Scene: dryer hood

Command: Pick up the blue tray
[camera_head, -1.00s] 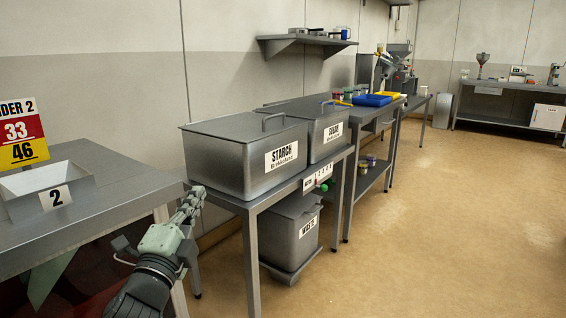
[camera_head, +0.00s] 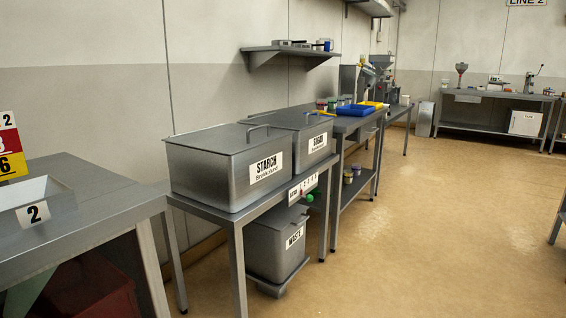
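The blue tray (camera_head: 355,110) is a shallow open tray on a metal table (camera_head: 343,123) in the middle distance, beyond the starch and sugar bins. A yellow tray (camera_head: 374,105) sits just behind it and to the right. The blue tray's inside is too small to make out. Neither of my grippers shows in the head view now, so whether they are open or shut is hidden.
The starch bin (camera_head: 221,180) and sugar bin (camera_head: 317,146) stand on a nearer table, with a waste bin (camera_head: 262,250) below. A hopper table (camera_head: 65,215) is at left. Several small jars (camera_head: 332,104) stand beside the blue tray. The floor (camera_head: 440,230) at right is clear.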

